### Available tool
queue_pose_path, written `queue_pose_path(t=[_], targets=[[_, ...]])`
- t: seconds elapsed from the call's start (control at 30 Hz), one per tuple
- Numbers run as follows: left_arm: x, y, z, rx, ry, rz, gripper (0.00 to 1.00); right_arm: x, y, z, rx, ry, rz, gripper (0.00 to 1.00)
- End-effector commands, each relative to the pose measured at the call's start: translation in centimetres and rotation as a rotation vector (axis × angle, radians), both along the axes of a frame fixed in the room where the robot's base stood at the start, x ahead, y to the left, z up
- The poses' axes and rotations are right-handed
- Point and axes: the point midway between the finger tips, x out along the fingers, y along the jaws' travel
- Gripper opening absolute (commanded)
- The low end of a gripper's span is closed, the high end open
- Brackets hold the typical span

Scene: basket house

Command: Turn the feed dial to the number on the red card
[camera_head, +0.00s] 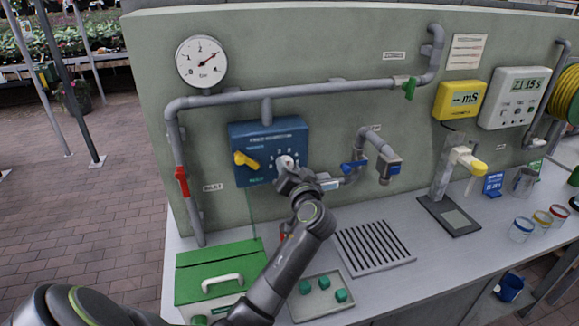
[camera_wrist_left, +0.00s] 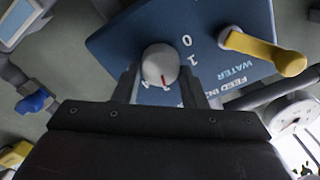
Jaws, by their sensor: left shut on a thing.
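The feed dial (camera_head: 286,162) is a white round knob on the blue control panel (camera_head: 262,138), which is fixed to the grey-green wall. My left gripper (camera_head: 291,177) is shut on the dial from the front. I cannot make out a red card; a small red patch shows behind my left arm. My right gripper is not in view.
A yellow lever (camera_head: 246,160) sits left of the dial on the panel, and a blue-handled valve (camera_head: 353,166) to the right. The counter holds a green box (camera_head: 221,274), a tray (camera_head: 298,312) with green cubes, and a drain grate (camera_head: 374,247). Pipes run around the panel.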

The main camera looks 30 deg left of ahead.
Motion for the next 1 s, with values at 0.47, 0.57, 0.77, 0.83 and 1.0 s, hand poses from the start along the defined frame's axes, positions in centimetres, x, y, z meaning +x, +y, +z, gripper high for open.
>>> queue_pose_path(t=[0.47, 0.57, 0.77, 0.83, 1.0], targets=[[0.2, 0.0, 0.3, 0.293, 0.336, 0.000, 0.15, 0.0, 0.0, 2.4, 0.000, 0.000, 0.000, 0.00], [0.1, 0.0, 0.3, 0.346, 0.397, 0.001, 0.15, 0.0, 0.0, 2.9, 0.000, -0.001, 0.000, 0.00], [0.2, -0.1, 0.2, 0.429, 0.494, 0.001, 0.15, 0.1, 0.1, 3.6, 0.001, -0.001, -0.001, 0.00], [0.2, -0.1, 0.1, 0.451, 0.520, 0.001, 0.15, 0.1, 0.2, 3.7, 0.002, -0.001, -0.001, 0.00], [0.2, -0.1, 0.1, 0.490, 0.563, 0.002, 0.15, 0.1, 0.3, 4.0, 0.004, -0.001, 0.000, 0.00]])
